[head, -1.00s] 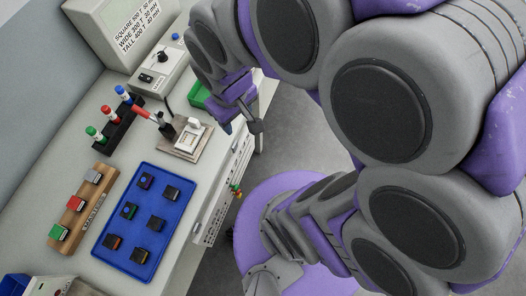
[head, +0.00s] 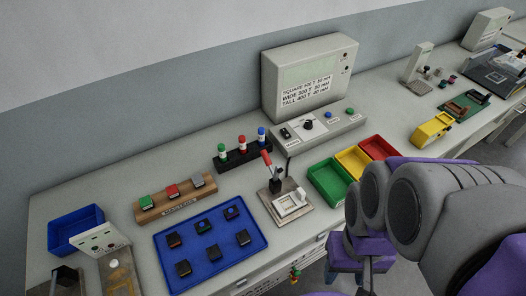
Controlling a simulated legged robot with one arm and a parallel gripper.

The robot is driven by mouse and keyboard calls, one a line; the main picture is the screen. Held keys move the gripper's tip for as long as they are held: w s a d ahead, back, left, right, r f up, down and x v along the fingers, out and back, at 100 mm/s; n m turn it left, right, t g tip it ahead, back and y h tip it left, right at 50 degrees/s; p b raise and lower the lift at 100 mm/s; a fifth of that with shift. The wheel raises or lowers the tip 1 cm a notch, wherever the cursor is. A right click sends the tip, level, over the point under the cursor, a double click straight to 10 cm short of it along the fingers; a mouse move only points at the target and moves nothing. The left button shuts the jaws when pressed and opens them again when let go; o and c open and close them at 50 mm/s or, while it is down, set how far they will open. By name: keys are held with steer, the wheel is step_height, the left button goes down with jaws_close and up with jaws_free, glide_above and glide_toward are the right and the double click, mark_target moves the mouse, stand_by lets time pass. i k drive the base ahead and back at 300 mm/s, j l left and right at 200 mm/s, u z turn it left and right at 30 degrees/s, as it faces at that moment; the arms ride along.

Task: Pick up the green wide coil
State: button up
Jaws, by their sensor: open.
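Several small dark coils lie on the blue tray (head: 165,279) at the lower left of the head view. A green block (head: 146,201) sits at the left end of a wooden rack behind the tray. My gripper (head: 350,272) is at the lower right, beyond the bench's front edge and well away from the tray. It is open, partly hidden and cut by my arm.
A lever press (head: 290,203) stands right of the tray. Green (head: 327,183), yellow and red bins stand beyond it. A monitor box (head: 309,80) and a marker rack (head: 243,157) stand behind. A blue bin (head: 76,228) is at far left.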

mark_target(203, 226)
steer(key=j+u, duration=0.15)
steer(key=u, duration=0.2)
steer(key=k+j+u, duration=0.15)
steer(key=u, duration=0.25)
steer(key=j+u, duration=0.15)
steer(key=u, duration=0.2)
steer(key=j, duration=0.55)
steer(key=k+j+z, duration=0.1)
steer(key=j, duration=0.4)
steer(key=k+j, duration=0.1)
steer(key=j, duration=0.45)
steer(key=k+j, duration=0.1)
steer(key=j, duration=0.4)
steer(key=z, duration=0.05)
